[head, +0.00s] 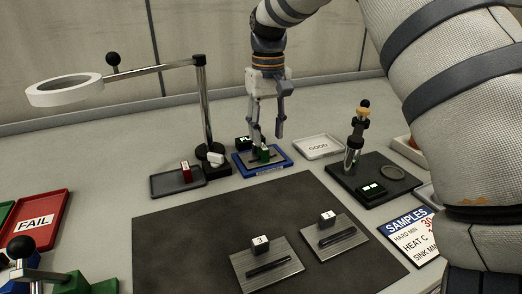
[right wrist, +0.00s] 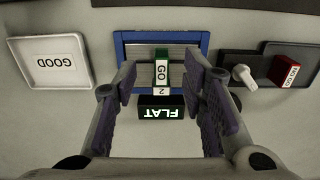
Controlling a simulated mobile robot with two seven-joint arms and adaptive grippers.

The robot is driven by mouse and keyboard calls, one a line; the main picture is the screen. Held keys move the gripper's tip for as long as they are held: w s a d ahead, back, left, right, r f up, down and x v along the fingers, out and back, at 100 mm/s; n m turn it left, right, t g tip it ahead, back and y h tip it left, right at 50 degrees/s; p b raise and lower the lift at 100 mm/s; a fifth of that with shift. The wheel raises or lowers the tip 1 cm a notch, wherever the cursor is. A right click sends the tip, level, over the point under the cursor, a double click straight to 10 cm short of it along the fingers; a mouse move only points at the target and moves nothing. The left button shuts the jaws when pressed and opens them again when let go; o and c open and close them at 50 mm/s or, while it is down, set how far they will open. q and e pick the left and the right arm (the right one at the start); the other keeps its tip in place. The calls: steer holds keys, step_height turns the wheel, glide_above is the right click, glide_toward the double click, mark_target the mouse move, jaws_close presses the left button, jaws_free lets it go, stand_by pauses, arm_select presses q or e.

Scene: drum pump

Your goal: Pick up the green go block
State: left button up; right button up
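The green go block (head: 264,152) stands on a metal plate in the blue tray (head: 283,166). In the right wrist view the block (right wrist: 162,57) shows its white GO label, with a white "2" tag close to it. My right gripper (head: 267,138) points down over the blue tray. Its fingers are apart, with the block between or just below them, and I see no contact. The right wrist view shows the open gripper (right wrist: 160,82) with a finger on each side of the block. My left gripper is not in view.
A black FLAT display (right wrist: 161,114) stands close by the tray. A dark tray (head: 164,183) holds a red NO GO block (head: 186,172). The GOOD tray (head: 318,147) looks empty. A magnifier stand (head: 206,110) rises left of the gripper. A dark mat (head: 200,245) holds plates 3 and 1.

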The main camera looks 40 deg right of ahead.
mark_target(265, 148)
steer(key=f, duration=0.5)
steer(key=shift+w+f, duration=0.35)
steer(key=shift+f, duration=0.05)
jaws_close()
steer(key=shift+r, duration=0.1)
